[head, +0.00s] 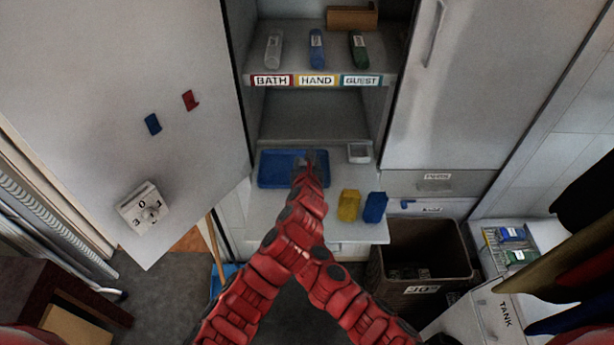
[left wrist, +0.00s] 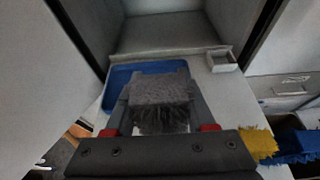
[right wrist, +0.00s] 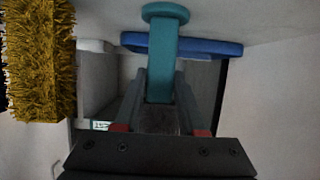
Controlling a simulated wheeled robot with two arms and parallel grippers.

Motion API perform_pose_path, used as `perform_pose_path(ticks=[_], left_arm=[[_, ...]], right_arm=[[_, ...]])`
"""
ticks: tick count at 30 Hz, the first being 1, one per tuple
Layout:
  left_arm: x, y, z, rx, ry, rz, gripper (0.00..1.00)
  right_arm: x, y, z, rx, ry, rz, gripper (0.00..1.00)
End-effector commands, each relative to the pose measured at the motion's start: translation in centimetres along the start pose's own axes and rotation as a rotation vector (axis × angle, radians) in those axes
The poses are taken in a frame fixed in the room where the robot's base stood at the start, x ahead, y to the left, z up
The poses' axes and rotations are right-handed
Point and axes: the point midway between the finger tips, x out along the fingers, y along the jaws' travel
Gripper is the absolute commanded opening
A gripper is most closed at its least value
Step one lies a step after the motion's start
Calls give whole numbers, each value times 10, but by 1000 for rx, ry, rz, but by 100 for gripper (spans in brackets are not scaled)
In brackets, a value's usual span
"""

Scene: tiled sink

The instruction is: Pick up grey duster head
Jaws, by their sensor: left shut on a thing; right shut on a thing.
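The grey duster head (left wrist: 158,92) is a speckled grey block with dark bristles, shown in the left wrist view. My left gripper (left wrist: 158,100) is shut on it, with one finger on each side, above or in front of the blue tray (left wrist: 118,78). In the head view the arms meet in front of the blue tray (head: 264,172), and the grip itself is small and unclear. In the right wrist view my right gripper (right wrist: 160,105) is shut on a teal handle (right wrist: 162,70) with a round end. Its fingers cover part of the handle.
A yellow duster head (head: 349,205) and a blue one (head: 375,207) sit at the shelf's right front. A small white box (head: 359,153) stands right of the tray. A bin (head: 430,250) is below right. Bottles (head: 317,50) stand on the upper shelf.

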Motion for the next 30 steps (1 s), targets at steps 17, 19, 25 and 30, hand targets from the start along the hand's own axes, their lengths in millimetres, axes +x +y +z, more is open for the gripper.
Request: perform_pose_path(ticks=[17, 19, 25, 30], left_arm=[[-12, 0, 31, -1, -6, 1, 0], [-18, -1, 47, -2, -8, -1, 0], [-32, 1, 79, 0, -2, 2, 0], [-38, -1, 92, -1, -2, -2, 0]], right_arm=[[0, 0, 0, 0, 0, 0, 0], [0, 0, 0, 0, 0, 0, 0], [0, 0, 0, 0, 0, 0, 0], [0, 0, 0, 0, 0, 0, 0]])
